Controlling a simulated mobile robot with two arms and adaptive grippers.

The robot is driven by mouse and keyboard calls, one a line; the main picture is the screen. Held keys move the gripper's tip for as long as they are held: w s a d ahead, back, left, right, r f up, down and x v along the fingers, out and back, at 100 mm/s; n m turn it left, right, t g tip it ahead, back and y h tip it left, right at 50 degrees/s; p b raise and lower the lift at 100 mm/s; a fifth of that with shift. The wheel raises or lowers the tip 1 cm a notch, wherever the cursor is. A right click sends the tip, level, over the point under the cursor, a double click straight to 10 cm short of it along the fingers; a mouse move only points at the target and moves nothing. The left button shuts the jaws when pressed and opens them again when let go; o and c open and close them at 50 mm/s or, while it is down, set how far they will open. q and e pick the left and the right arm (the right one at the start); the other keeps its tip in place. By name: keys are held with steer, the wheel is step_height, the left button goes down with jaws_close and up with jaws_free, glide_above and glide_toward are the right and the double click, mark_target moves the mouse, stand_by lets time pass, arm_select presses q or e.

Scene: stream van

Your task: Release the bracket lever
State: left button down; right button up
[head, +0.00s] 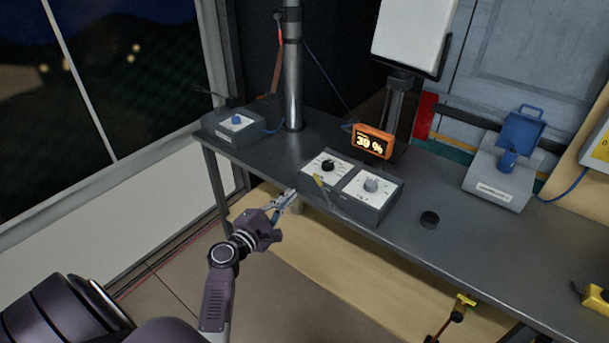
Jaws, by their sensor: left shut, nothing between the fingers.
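No part is labelled as the bracket lever, and I cannot tell which one it is. One candidate is a long red-orange lever-like part (279,52) hanging beside the upright metal pole (293,85), below a dark collar. Another is a small yellow bracket-like part (464,302) at the desk's front edge, with a dark and red piece below it. My left gripper (289,196) is shut and empty at the desk's front edge, by the two-dial box and apart from both candidates.
A blue-handled device (500,187) is right.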

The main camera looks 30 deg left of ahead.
mark_target(348, 195)
arm_select(q)
steer(key=shift+w+a+f+p, duration=0.1)
steer(key=shift+w+f+p, duration=0.05)
steer(key=shift+w, duration=1.5)
steer(key=shift+w+a+f+p, duration=0.1)
steer(key=shift+w+p, duration=0.05)
steer(key=shift+w, duration=1.55)
steer(key=shift+w+a+f+p, duration=0.1)
steer(key=shift+w+f+p, duration=0.05)
steer(key=shift+w, duration=1.5)
arm_select(e)
steer(key=shift+s+r, duration=0.1)
steer(key=shift+r, duration=0.35)
steer(key=shift+a, duration=0.1)
arm_select(q)
steer(key=shift+d, duration=0.2)
arm_select(e)
steer(key=shift+f, duration=0.2)
